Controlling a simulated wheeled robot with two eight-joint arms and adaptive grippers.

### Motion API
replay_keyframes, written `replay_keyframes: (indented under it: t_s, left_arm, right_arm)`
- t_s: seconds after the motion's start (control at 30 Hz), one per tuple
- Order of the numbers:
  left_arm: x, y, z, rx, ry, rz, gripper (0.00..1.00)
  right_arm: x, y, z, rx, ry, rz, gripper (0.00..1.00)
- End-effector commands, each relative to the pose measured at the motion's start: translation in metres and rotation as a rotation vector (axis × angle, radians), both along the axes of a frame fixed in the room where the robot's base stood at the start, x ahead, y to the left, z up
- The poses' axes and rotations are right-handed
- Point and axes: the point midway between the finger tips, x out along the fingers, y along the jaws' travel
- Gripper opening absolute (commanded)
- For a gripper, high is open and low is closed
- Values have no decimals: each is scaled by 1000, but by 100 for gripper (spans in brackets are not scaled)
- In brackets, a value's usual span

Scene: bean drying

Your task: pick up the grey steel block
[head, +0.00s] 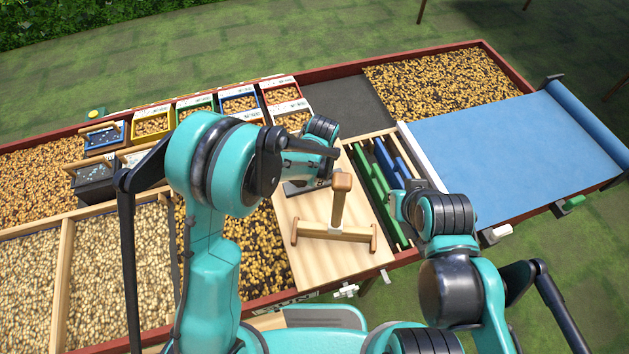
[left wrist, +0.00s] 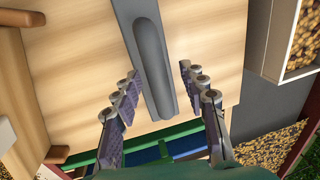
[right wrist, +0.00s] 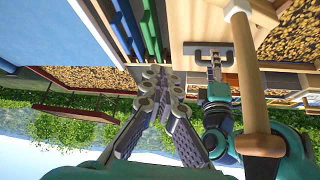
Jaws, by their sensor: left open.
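In the head view part of the block (head: 297,188) shows on the board, partly covered by my left arm. My left gripper (left wrist: 158,74) is open and empty, its fingers on either side of the block's near part in the picture; I cannot tell whether they touch it. My right gripper (right wrist: 162,78) looks shut, its fingertips together with nothing seen between them, off to the right of the board.
Green bars (head: 377,196) and blue bars (head: 391,163) lie in a rack beside the board. Small bean boxes (head: 239,103) stand behind. A blue sheet (head: 520,150) lies at right.

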Motion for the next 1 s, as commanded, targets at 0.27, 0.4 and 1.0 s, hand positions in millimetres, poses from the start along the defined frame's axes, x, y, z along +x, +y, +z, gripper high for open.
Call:
replay_keyframes:
  t_s: [0.27,0.4,1.0]
  left_arm:
    - [0,0,-3,0,0,0,40]
    - [0,0,-3,0,0,0,3]
    - [1,0,3,0,0,1,0]
  right_arm:
    - [0,0,0,0,0,0,0]
    - [0,0,0,0,0,0,0]
    - [0,0,1,0,0,0,0]
